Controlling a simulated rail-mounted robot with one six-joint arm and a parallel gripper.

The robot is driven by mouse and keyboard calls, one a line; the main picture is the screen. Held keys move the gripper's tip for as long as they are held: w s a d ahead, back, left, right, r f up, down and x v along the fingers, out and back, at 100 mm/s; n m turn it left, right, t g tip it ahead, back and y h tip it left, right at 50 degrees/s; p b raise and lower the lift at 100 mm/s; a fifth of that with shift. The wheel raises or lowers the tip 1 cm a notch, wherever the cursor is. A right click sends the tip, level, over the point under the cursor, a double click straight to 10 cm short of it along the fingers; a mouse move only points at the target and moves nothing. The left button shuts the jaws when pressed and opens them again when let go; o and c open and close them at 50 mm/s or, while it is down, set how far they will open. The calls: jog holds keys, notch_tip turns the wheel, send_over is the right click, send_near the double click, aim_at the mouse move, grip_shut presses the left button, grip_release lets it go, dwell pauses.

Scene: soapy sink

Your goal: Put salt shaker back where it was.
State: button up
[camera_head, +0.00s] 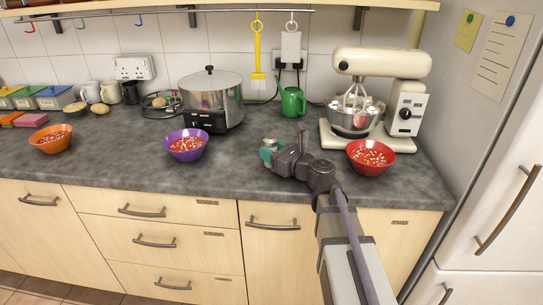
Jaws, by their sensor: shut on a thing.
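My gripper (270,152) is over the worktop, between the purple bowl (186,152) and the red bowl (371,173). It is shut on a small teal thing with a pale part, most likely the salt shaker (266,155). The jaws hide part of it, and it is too small to read in detail. It seems to be at or just above the worktop; I cannot tell if it touches. No other salt shaker is clearly visible.
The grey worktop (240,175) is clear around my gripper. Behind stand a steel cooker (211,92), a green watering can (291,102) and a stand mixer (383,62). At the left are an orange bowl (49,145), mugs and lidded boxes. Utensils hang from a rail.

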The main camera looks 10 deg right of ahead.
jog(key=shift+f, duration=0.15)
jog(key=o, duration=1)
jog(key=shift+s+d, duration=0.2)
jog(key=shift+s, duration=0.05)
jog(key=v, duration=1.1)
jog(key=shift+s+d, duration=0.1)
jog(key=shift+s, duration=0.1)
